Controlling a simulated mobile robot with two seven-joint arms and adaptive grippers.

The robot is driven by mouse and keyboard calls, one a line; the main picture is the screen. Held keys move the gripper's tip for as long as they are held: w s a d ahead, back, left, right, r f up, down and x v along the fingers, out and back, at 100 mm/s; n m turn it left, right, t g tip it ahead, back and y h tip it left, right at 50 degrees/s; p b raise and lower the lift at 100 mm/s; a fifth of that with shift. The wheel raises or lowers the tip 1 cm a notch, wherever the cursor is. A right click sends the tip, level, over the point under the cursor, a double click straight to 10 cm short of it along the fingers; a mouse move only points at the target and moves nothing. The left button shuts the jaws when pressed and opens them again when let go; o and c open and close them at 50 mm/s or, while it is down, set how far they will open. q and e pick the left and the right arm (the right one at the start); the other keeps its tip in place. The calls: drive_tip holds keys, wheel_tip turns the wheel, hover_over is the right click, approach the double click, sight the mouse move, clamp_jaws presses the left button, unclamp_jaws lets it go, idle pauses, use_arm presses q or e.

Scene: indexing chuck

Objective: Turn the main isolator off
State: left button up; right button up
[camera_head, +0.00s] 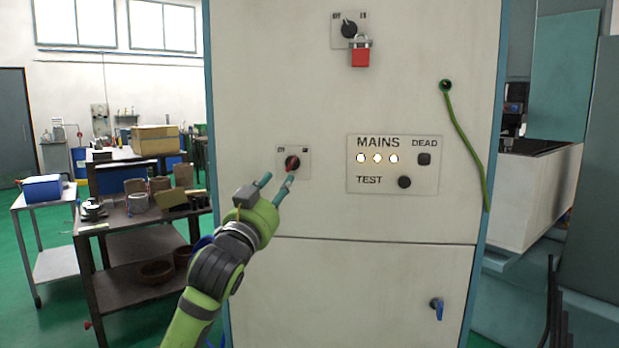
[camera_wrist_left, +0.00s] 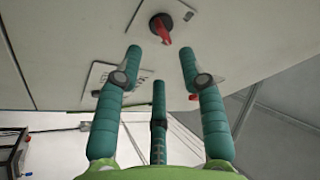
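A rotary switch with a red handle (camera_head: 292,162) on a black base sits on a small plate low on the cabinet front in the head view. Its red handle (camera_wrist_left: 161,28) also shows at the top of the left wrist view. A second switch with a black knob (camera_head: 349,29) sits higher up, with a red padlock (camera_head: 360,53) hanging at it. My left gripper (camera_head: 278,186) is just below the red-handled switch. Its teal fingers (camera_wrist_left: 160,75) are spread and empty, and their tips appear short of the handle. My right gripper is in neither view.
A MAINS panel (camera_head: 392,192) to the right has three lit white lamps, a DEAD indicator (camera_head: 424,159) and a TEST button (camera_head: 404,182). A green cable (camera_head: 465,145) hangs at the cabinet's right. A blue handle (camera_head: 437,308) sticks out below. A workbench (camera_head: 140,215) stands left.

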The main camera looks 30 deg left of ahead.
sight(291, 168)
use_arm(q)
drive_tip(key=p+x, duration=0.2)
drive_tip(key=x, duration=0.3)
drive_tip(key=shift+w+a+r, duration=0.15)
drive_tip(key=shift+w+r, duration=0.1)
drive_tip(key=shift+w, duration=0.05)
drive_tip(key=shift+w+a+r+p, duration=0.1)
drive_tip(key=shift+w+p, duration=0.2)
drive_tip(key=shift+w, duration=0.35)
clamp_jaws()
